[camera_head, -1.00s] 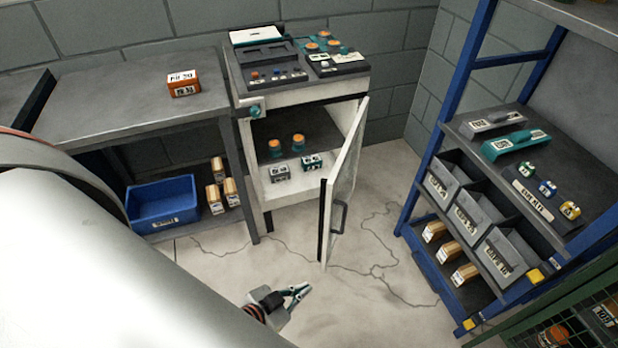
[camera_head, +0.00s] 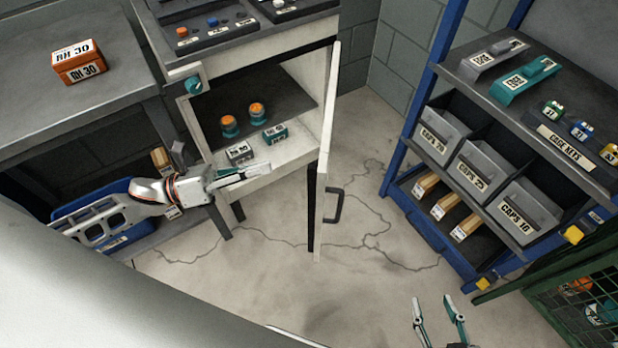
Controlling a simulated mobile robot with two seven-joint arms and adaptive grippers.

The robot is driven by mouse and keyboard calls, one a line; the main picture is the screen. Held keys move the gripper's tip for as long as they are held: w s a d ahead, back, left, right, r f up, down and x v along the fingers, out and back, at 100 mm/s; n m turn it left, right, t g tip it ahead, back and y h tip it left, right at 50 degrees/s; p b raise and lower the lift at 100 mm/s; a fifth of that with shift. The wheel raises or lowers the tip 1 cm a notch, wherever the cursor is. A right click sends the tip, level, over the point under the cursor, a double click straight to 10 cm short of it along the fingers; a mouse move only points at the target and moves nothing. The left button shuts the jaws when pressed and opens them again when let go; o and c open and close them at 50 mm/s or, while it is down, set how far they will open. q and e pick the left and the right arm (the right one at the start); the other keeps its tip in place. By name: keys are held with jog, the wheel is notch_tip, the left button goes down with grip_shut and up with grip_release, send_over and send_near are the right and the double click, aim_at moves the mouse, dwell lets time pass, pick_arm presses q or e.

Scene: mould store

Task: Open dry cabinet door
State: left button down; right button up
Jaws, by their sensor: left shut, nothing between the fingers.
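The dry cabinet (camera_head: 240,50) is a white cabinet with a dark interior. Its door (camera_head: 326,130) stands open, seen almost edge-on, with a dark handle (camera_head: 334,205) on its right face. My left gripper (camera_head: 268,168) is shut and empty, in front of the cabinet's lower opening and left of the door. It looks apart from the handle; contact with the cabinet edge cannot be told. My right gripper (camera_head: 432,300) is open and empty at the bottom right, over the floor and away from the door.
Orange-topped jars (camera_head: 256,110) and small labelled boxes (camera_head: 240,153) stand inside the cabinet. A bench (camera_head: 60,110) with an orange box (camera_head: 79,62) is at left. A blue rack (camera_head: 397,175) with bins stands at right. Cracked floor between is clear.

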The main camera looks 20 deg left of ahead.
pick_arm(q)
jog(key=s+a+f+m+g+h+b, duration=0.1)
jog(key=s+a+m+g+b, duration=0.15)
jog(key=m+g, duration=0.6)
jog(key=w+d+m+t, duration=0.2)
jog(key=w+d, duration=0.1)
jog(key=d, duration=0.9)
jog(key=shift+w+f+m+p, duration=0.15)
jog(key=shift+w+m+p, duration=0.05)
jog(key=shift+m+p, duration=0.15)
pick_arm(e)
jog(key=f, duration=0.1)
jog(key=s+f, duration=0.1)
jog(key=f, duration=0.1)
jog(key=shift+s+d+g, duration=0.1)
jog(key=shift+s+g, duration=0.05)
jog(key=shift+g, duration=0.15)
jog(key=shift+r, duration=0.1)
